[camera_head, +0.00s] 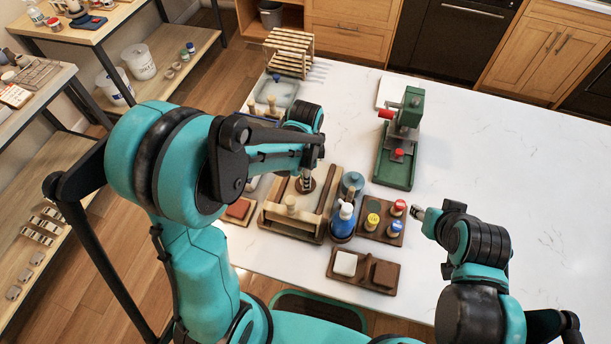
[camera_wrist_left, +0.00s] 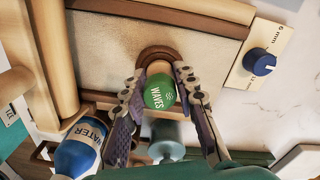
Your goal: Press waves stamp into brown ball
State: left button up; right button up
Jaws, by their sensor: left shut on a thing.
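The waves stamp (camera_wrist_left: 158,92) has a round green top lettered "WAVES" in the left wrist view. My left gripper (camera_head: 307,170) is shut on it; in the left wrist view its fingers (camera_wrist_left: 158,88) hold it from both sides. The brown ball (camera_wrist_left: 156,52) shows as a round brown rim around the stamp's lower end, on a pale canvas board (camera_wrist_left: 100,55). In the head view the brown ball (camera_head: 305,186) is right under the gripper. I cannot tell how deep the stamp sits in it. My right gripper (camera_head: 419,213) is empty above the table at right; its opening is too small to read.
A stamp rack (camera_head: 380,236) with red, yellow and blue caps stands right of the board. The blue water bottle (camera_head: 343,219) is between them. A green press (camera_head: 394,168) stands behind. A tray (camera_head: 363,284) with white and brown blocks lies in front. The table's right side is clear.

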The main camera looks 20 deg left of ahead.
pick_arm(q)
jog(key=shift+r, duration=0.15)
dwell(0.3)
jog(key=shift+r+p, duration=2.3)
jog(key=shift+r, duration=0.65)
jog(key=shift+f, duration=0.15)
jog(key=shift+f+b, duration=2.2)
jog(key=shift+f, duration=0.15)
jog(key=shift+f+b, duration=0.55)
jog(key=shift+f, duration=0.05)
jog(key=shift+r, duration=0.1)
jog(key=shift+r+p, duration=2.2)
jog(key=shift+r, duration=0.8)
